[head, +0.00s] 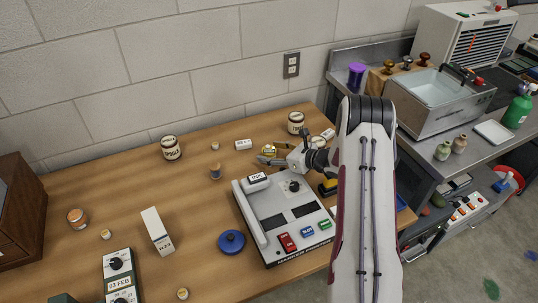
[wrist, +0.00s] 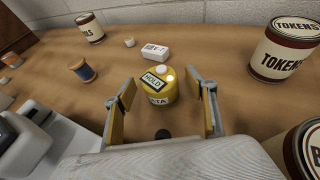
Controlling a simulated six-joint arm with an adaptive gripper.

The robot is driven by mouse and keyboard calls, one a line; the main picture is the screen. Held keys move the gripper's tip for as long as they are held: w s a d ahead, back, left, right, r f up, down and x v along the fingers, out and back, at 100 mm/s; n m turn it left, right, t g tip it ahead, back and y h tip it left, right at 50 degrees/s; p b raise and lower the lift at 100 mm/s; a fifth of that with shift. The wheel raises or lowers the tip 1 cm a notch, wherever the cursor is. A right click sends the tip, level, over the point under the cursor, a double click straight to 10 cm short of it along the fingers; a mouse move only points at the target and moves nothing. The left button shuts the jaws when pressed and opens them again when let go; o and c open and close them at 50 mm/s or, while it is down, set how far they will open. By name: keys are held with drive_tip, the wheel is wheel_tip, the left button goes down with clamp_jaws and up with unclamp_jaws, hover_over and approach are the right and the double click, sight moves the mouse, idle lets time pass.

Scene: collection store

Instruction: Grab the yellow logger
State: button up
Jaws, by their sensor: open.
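The yellow logger (wrist: 157,88) is a small upright yellow cylinder with a HOLD label on top and a partly hidden label on its side. In the wrist view it stands on the wooden table between the two fingers of my gripper (wrist: 161,108), a little beyond their middle. The fingers are open, with a gap on each side of it. In the head view my gripper (head: 268,157) reaches low over the table from the right, and the yellow logger (head: 268,149) shows partly behind the fingers.
A white box (wrist: 155,52) lies just behind the logger. A TOKENS tin (wrist: 285,48) stands to the right, and a blue spool (wrist: 83,71) to the left. In the head view a grey device with coloured buttons (head: 284,222) sits in front of my gripper. The wall is behind.

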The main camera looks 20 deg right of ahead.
sight(272, 151)
drive_tip(key=c, duration=1.2)
drive_tip(key=shift+c, duration=0.2)
drive_tip(key=shift+r, duration=0.15)
drive_tip(key=shift+r, duration=4.9)
